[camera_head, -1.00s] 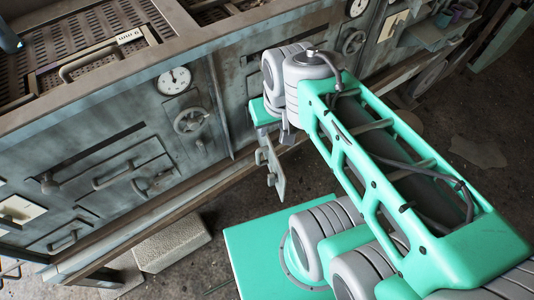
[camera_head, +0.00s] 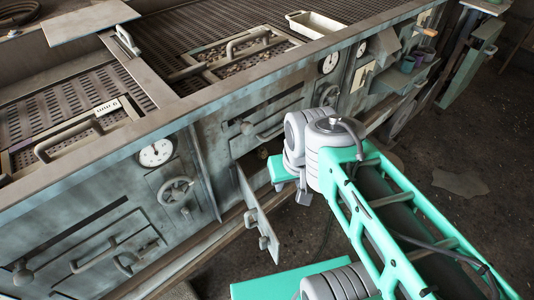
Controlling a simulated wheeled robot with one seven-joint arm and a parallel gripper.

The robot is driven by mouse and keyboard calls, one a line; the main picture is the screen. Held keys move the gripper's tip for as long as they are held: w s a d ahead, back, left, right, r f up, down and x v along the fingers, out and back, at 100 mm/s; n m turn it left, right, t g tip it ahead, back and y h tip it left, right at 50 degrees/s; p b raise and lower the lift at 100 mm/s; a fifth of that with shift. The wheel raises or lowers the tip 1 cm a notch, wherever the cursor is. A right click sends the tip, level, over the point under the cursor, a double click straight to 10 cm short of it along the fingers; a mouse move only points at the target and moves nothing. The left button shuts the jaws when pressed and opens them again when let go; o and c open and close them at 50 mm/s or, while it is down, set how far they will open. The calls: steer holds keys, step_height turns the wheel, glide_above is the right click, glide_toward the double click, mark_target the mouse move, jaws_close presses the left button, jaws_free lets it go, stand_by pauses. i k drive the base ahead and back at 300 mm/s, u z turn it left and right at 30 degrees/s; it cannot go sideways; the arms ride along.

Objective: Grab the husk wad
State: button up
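No husk wad can be clearly made out. A small brownish spot (camera_head: 263,153) shows inside a dark opening in the machine front, just left of my wrist; it is too small to identify. A narrow hatch door (camera_head: 257,208) hangs open below that opening. My gripper (camera_head: 290,178) is at the end of my green and grey arm, close to the opening. It is mostly hidden by my own wrist, and its fingers cannot be made out.
The long grey machine (camera_head: 80,225) has perforated top trays, a gauge (camera_head: 156,152), a handwheel (camera_head: 175,190) and protruding handles. A cream tray (camera_head: 315,24) sits on its top. Cups (camera_head: 415,58) stand on a side shelf. Dark floor (camera_head: 450,150) is clear at right.

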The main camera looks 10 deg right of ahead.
mark_target(261, 152)
steer(key=u, duration=4.55)
steer(key=k, duration=2.1)
steer(key=u, duration=0.1)
